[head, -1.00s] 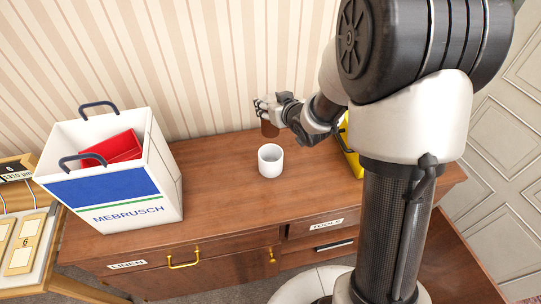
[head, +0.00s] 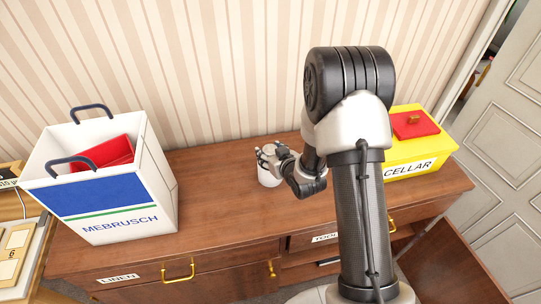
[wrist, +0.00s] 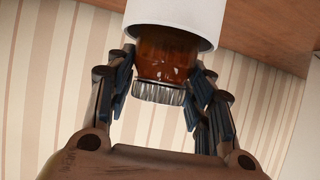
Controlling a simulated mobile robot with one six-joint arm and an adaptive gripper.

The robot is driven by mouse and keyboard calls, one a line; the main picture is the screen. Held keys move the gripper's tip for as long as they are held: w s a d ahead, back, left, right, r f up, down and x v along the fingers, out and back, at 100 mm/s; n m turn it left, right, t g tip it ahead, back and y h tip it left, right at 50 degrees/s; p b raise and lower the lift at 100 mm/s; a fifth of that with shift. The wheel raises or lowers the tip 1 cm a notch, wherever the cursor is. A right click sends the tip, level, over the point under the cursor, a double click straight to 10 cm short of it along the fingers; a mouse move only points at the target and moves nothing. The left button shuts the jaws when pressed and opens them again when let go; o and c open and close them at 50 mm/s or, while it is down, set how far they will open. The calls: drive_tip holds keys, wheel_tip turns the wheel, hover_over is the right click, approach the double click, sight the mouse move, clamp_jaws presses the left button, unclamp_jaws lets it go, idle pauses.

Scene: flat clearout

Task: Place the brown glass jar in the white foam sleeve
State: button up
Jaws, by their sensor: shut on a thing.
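The white foam sleeve (head: 268,179) stands upright on the wooden cabinet top, and its upper part is hidden by my gripper (head: 267,158) in the head view. In the wrist view my gripper (wrist: 160,88) is shut on the brown glass jar (wrist: 166,57), with its ridged silver lid between the fingers. The far end of the jar appears to be inside the mouth of the white sleeve (wrist: 178,14). How deep it sits is hidden by the sleeve wall. The jar is not visible in the head view.
A white MEBRUSCH bag (head: 120,200) with a red item (head: 103,153) inside stands at the left. A yellow CELLAR box (head: 398,152) with a red thing (head: 414,125) on it stands at the right. The wooden top (head: 215,205) is clear around the sleeve.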

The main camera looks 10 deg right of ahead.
drive_tip(key=shift+f, duration=0.25)
drive_tip(key=shift+f, duration=0.15)
drive_tip(key=o, duration=1.6)
